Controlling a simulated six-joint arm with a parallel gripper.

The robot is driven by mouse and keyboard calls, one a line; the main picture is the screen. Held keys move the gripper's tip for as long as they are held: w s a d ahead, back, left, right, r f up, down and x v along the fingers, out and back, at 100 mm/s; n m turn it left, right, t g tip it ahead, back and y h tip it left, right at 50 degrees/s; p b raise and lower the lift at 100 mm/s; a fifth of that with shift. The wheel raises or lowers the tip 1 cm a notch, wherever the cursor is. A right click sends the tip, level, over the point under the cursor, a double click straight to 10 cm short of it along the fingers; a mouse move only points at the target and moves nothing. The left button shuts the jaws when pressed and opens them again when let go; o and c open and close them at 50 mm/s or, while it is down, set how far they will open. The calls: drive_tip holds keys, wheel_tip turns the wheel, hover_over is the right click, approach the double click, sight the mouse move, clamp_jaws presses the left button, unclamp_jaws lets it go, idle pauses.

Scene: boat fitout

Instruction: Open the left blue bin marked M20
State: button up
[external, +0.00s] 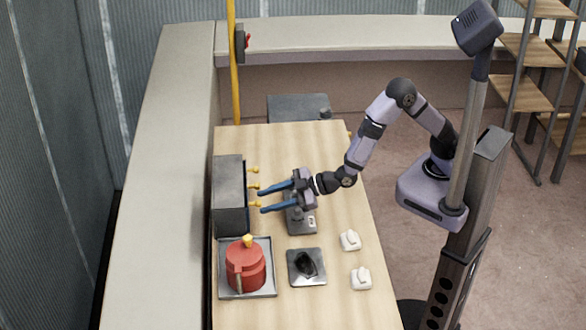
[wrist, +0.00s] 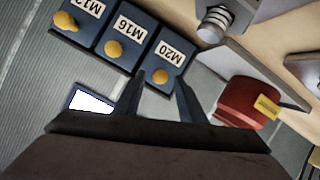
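In the wrist view, the blue bin marked M20 (wrist: 168,58) is the rightmost of three blue bins in a row. It looks shut, flush with its neighbours, and has a yellow knob (wrist: 160,76). My gripper (wrist: 160,80) is open, with one finger on each side of this knob; I cannot tell if either finger touches it. In the external view, my gripper (external: 262,200) reaches in from the right with its blue fingers spread. Between the fingertips is the lowest yellow knob (external: 256,204) of the grey cabinet (external: 229,195).
The bin marked M16 (wrist: 124,42) is directly beside M20. A red pot (external: 245,264) sits on a tray just below the cabinet. A grey device (external: 302,222) stands under my gripper. A dark plate (external: 306,267) and two white items (external: 350,240) lie farther right.

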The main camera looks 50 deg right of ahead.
drive_tip(key=shift+w+a+f, duration=0.2)
drive_tip(key=shift+w+a, duration=0.1)
drive_tip(key=shift+w, duration=0.1)
